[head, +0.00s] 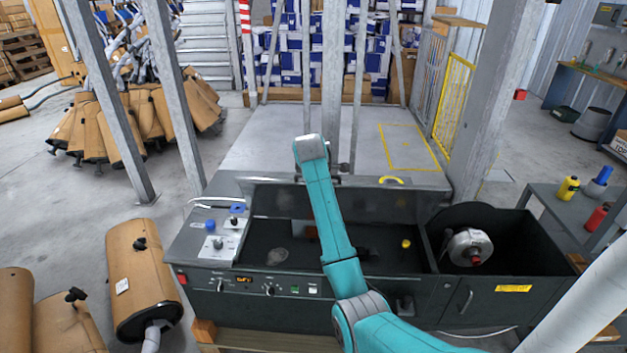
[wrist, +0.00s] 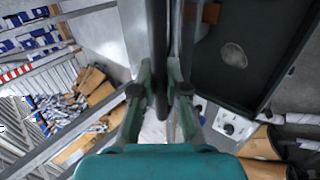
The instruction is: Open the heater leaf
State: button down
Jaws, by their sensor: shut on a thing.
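The heater leaf (head: 285,205) is a long dark panel along the back edge of the black machine's open basin (head: 300,240). It looks raised, standing roughly upright, and my arm crosses in front of its middle. In the wrist view the leaf (wrist: 158,45) shows nearly edge-on as a dark upright strip. My gripper (wrist: 163,98) is shut on the leaf at its upper edge, with one finger on each side. Whether it holds a handle or the panel's rim is hidden. In the head view the fingertips are mostly hidden behind my wrist.
The control panel (head: 215,238) with knobs is left of the basin. A yellow handle (head: 391,180) is on the back right, and a side bin (head: 510,245) holds a round metal part. Steel posts (head: 333,80) stand behind the machine. Brown mufflers (head: 140,270) lie at left.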

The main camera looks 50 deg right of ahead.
jog(key=c, duration=1.2)
grip_release()
jog(key=shift+r, duration=0.1)
jog(key=v, duration=1.2)
